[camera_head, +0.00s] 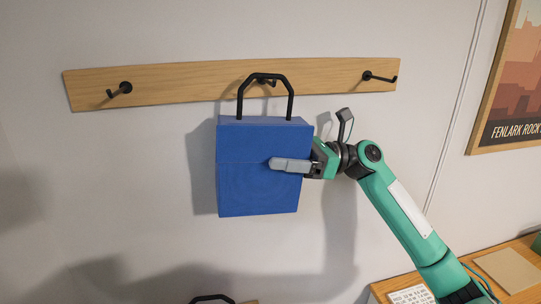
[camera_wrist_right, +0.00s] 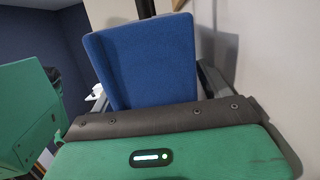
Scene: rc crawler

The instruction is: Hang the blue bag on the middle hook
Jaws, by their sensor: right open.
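The blue bag (camera_head: 258,170) is upright against the wall below the wooden hook rail (camera_head: 190,83). Its black handle (camera_head: 291,98) loops up in front of the middle hook (camera_head: 268,82), whose tip shows inside the loop just under the handle's top bar. I cannot tell whether the handle rests on the hook. My right gripper (camera_head: 290,165) is open at the bag's right side, one finger across the front face, the other hidden behind. In the right wrist view, the bag (camera_wrist_right: 145,62) stands between the fingers. My left gripper is not in view.
The left hook (camera_head: 122,89) and right hook (camera_head: 378,77) are empty. A wooden desk (camera_head: 455,280) with a keyboard (camera_head: 410,295) and a tan pad (camera_head: 507,270) is at lower right. A framed poster (camera_head: 515,85) hangs at right. Another black handle (camera_head: 212,298) shows at the bottom edge.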

